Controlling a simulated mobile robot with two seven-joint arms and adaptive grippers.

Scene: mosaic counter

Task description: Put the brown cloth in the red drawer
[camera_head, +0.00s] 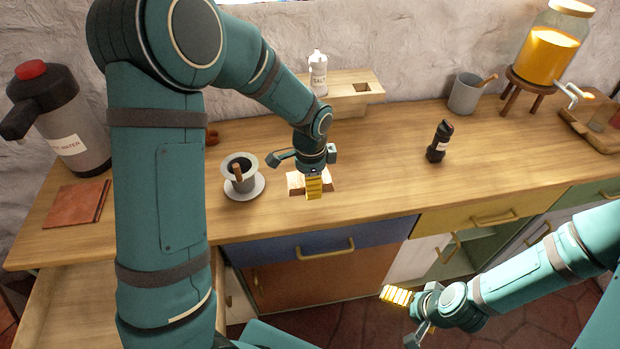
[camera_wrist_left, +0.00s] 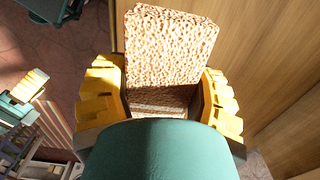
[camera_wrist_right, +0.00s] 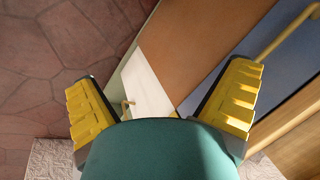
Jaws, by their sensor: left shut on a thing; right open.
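The brown cloth (camera_head: 75,204) lies folded flat at the left end of the counter, beside my left arm. My left gripper (camera_head: 314,186) is well to its right, low over the middle of the counter. It is shut on a tan, pitted block (camera_wrist_left: 165,50), held between the yellow fingers in the left wrist view. No red drawer front is visible. An open wooden drawer (camera_head: 55,300) shows below the cloth, partly hidden by my left arm, with its front out of view. My right gripper (camera_head: 405,315) is open and empty, in front of the cabinets.
A flask (camera_head: 65,120) stands behind the cloth. A dark bottle (camera_head: 439,142), a grey mug (camera_head: 466,93) and a juice dispenser (camera_head: 552,45) stand to the right. The blue drawer (camera_head: 305,250) is closed.

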